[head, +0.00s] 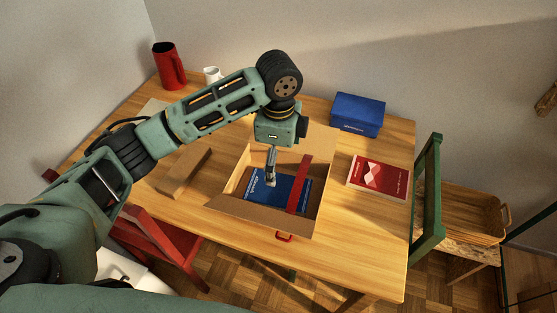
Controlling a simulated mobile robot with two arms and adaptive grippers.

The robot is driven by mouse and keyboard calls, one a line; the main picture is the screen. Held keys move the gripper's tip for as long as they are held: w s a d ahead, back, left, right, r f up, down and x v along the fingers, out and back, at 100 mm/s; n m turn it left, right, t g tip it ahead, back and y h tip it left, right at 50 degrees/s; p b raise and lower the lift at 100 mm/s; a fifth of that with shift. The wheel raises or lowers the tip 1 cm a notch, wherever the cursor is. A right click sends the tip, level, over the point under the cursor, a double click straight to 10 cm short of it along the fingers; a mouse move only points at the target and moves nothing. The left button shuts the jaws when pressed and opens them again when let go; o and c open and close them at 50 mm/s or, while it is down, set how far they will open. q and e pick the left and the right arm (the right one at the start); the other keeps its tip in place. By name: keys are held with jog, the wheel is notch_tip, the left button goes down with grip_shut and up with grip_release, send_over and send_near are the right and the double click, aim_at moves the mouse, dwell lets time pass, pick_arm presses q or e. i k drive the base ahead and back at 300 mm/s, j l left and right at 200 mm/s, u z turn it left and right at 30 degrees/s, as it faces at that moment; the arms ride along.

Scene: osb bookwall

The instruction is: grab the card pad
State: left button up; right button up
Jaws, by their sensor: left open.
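A flat blue item (262,196) with small white lettering, which may be the card pad, lies in an open cardboard box (303,228) on the wooden table. A red strip (301,180) runs across its right part. My left gripper (270,182) points down into the box, over the left part of the blue item, and hides a bit of it. It is open with nothing seen between its fingers. I cannot tell whether the fingertips touch the blue item. My right gripper is out of view.
A blue box (357,115) and a red book (379,177) are to the right. A brown block (184,170) lies left of the cardboard box. A red pitcher (169,66) and a white cup (212,75) stand at the back. A green chair (428,190) stands at the right edge.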

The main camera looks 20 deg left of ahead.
aim_at(173, 183)
jog(key=u, duration=1.35)
jog(key=i+j+z, duration=0.2)
jog(key=i+z, duration=0.15)
jog(key=i+j+z, duration=0.4)
jog(key=k+l, duration=0.1)
jog(key=l, duration=0.05)
